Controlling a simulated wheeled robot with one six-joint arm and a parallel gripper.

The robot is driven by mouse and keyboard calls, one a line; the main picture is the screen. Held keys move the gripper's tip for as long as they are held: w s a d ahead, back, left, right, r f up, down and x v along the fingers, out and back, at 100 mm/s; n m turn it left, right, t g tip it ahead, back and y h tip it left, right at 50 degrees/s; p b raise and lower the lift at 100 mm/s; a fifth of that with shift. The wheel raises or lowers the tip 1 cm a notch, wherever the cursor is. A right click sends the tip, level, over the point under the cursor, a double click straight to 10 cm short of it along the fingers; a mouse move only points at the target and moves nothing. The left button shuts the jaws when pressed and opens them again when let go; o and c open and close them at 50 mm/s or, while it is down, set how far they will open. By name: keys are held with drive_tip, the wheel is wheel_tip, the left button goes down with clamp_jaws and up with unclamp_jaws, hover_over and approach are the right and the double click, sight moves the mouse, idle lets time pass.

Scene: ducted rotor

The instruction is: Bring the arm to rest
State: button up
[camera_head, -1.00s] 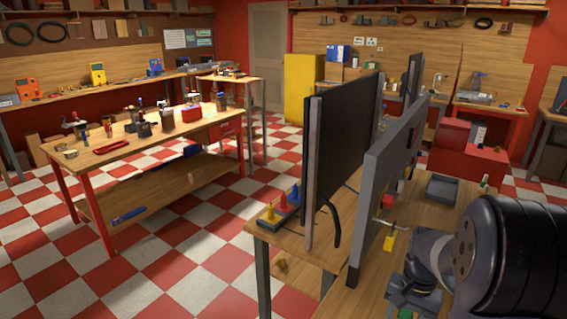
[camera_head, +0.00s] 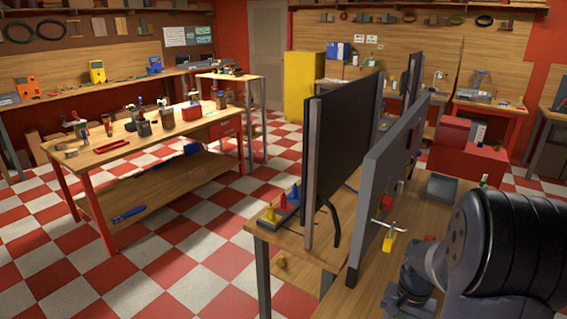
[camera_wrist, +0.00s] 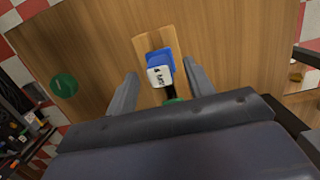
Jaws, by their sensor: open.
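My arm (camera_head: 505,240) fills the lower right of the head view, over a wooden bench (camera_head: 345,299). My gripper (camera_wrist: 160,68) shows in the wrist view as two grey fingers, spread apart with a clear gap. Nothing is seen gripped. Beyond the fingers, a blue piece (camera_wrist: 159,58) and a white label with dark writing (camera_wrist: 160,77) show on a light wooden block. A dark stem and a bit of green show below the label, partly hidden by my gripper's body. I cannot tell how far below the fingers they lie.
A green disc (camera_wrist: 64,85) lies on the wood to the left. A grey upright panel (camera_head: 378,190) and a dark panel (camera_head: 340,145) stand close left of my arm. A grey tray (camera_head: 441,187) lies behind. Checkered floor is open at left.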

wheel_tip(320, 180, up, 7)
drive_tip(key=p, duration=0.4)
drive_tip(key=shift+r, duration=0.15)
drive_tip(key=shift+a, duration=0.1)
